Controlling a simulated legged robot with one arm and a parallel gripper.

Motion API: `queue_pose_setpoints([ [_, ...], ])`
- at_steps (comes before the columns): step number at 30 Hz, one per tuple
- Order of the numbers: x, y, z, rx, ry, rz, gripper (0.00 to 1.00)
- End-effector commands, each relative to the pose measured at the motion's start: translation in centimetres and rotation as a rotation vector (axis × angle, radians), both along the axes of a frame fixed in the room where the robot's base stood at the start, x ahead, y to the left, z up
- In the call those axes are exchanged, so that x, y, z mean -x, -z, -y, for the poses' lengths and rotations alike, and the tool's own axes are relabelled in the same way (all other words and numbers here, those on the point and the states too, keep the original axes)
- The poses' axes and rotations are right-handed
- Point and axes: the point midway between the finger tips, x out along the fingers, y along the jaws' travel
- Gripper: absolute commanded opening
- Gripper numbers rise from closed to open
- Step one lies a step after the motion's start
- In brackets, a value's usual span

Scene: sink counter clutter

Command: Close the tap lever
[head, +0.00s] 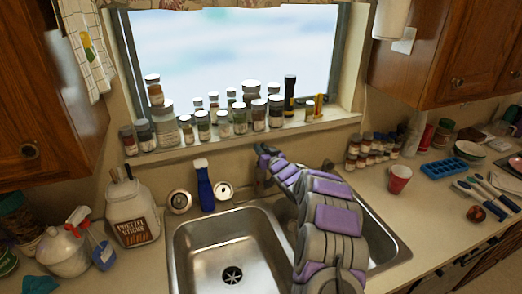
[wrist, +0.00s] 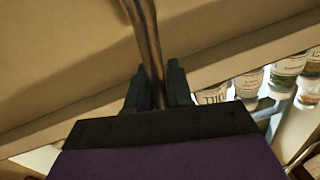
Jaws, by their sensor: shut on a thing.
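My gripper (head: 266,153) is behind the sink, at the tap (head: 262,182), with my arm reaching over the divider and right basin. In the wrist view my gripper (wrist: 160,82) has one dark finger on each side of a slim, brownish metal bar, which looks like the tap lever (wrist: 145,30). The fingers are shut on it. The bar runs up and slightly left from between the fingers to the top edge. Its lower end is hidden behind the gripper. In the head view my arm and gripper hide most of the tap.
A steel sink (head: 228,245) has an empty left basin; my arm covers much of the right. Several jars (head: 240,117) line the sill behind. A blue-handled brush (head: 204,187) stands left of the tap, and a red cup (head: 399,178) is on the right counter.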

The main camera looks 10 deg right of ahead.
Motion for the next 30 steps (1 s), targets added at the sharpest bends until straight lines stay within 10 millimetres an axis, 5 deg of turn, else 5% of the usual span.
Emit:
queue_pose_setpoints([
  [24, 0.7, 0.45, 0.76, -0.105, -0.002, 0.08, 0.0],
  [25, 0.7, 0.46, 0.76, -0.105, -0.002, 0.08, 0.22],
  [30, 0.77, 0.32, 0.77, -0.106, -0.002, 0.082, 0.27],
])
